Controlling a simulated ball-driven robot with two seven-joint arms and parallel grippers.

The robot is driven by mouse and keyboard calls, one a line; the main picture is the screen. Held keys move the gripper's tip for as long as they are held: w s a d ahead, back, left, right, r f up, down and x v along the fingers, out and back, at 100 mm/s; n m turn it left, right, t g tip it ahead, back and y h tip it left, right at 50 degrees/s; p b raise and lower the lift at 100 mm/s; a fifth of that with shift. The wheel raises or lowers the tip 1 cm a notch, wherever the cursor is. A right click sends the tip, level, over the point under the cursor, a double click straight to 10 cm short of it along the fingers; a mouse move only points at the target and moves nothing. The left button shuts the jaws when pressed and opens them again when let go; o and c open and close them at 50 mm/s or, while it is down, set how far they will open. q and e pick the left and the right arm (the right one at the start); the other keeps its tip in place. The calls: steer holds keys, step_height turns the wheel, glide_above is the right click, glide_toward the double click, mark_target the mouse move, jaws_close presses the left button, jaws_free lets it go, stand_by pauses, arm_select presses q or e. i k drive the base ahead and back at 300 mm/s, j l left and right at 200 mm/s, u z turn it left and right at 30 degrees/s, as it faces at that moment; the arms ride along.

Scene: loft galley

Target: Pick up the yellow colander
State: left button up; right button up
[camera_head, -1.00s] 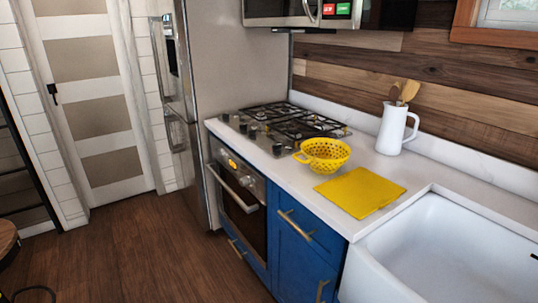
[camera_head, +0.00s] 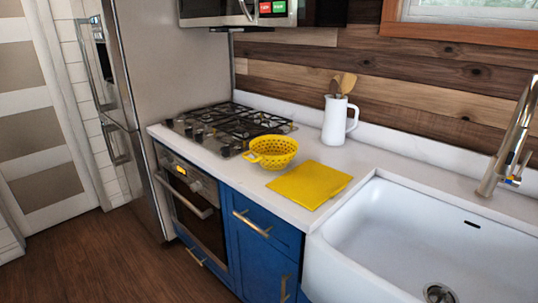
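The yellow colander (camera_head: 273,152) sits upright on the white counter, beside the front right of the gas stovetop. It is a bowl with holes, and a loop handle shows on its left side. A flat yellow mat or cloth (camera_head: 310,184) lies on the counter just right of and in front of it, close by. Neither of my grippers shows in the head view.
The gas stovetop (camera_head: 225,128) is left of the colander. A white pitcher with wooden utensils (camera_head: 337,121) stands behind. The white sink (camera_head: 430,238) and faucet (camera_head: 512,140) are at right. Blue cabinets (camera_head: 262,240) with handles and an oven (camera_head: 190,205) front the counter. Wood floor is open at lower left.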

mark_target(273, 152)
steer(key=i+j+z, duration=0.3)
steer(key=i+j, duration=0.2)
steer(key=i+j+z, duration=0.3)
steer(key=i+j, duration=0.25)
steer(key=j, duration=0.15)
